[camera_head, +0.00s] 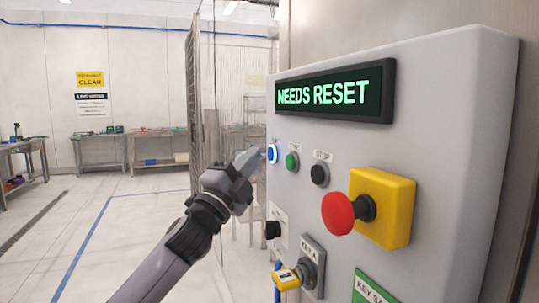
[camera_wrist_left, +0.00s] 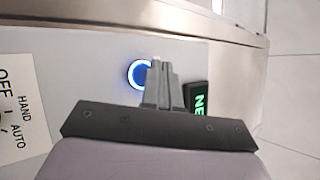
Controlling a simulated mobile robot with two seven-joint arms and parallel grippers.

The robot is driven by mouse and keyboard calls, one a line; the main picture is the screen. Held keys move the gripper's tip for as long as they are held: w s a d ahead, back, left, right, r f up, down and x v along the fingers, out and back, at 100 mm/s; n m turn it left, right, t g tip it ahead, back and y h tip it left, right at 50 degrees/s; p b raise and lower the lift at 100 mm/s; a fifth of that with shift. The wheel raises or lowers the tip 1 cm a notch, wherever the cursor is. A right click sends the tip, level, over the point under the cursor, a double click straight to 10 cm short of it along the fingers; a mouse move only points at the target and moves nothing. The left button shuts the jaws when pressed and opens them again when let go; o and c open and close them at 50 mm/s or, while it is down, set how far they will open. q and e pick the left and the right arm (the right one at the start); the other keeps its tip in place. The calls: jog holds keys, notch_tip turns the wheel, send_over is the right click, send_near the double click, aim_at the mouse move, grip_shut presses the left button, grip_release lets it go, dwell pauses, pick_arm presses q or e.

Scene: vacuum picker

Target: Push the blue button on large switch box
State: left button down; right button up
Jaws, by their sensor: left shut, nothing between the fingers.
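The large switch box (camera_head: 440,160) is a light grey panel on the right in the head view. Its display (camera_head: 335,93) reads "NEEDS RESET" in green. The blue button (camera_head: 272,153) has a lit ring and sits at the box's left edge. It also shows in the left wrist view (camera_wrist_left: 138,74), partly hidden behind the fingers. My left gripper (camera_head: 247,160) is shut and empty, its tips just left of the blue button in the head view. I cannot tell whether they touch it. My right gripper is not in view.
A green button (camera_head: 292,161), a black button (camera_head: 320,174) and a red emergency knob (camera_head: 338,213) on a yellow block sit right of the blue button. Below are a black selector (camera_head: 272,230) and a yellow-tagged key switch (camera_head: 286,279). A mesh fence (camera_head: 193,100) stands behind.

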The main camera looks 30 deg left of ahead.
pick_arm(q)
jog(key=shift+w+d, duration=0.3)
jog(key=shift+w+d, duration=0.2)
jog(key=shift+w, duration=0.05)
dwell(0.9)
jog(key=shift+s+a, duration=0.5)
jog(key=shift+s, duration=0.05)
dwell(0.3)
jog(key=s+a, duration=0.3)
jog(key=shift+s+a, duration=0.1)
jog(key=shift+s, duration=0.3)
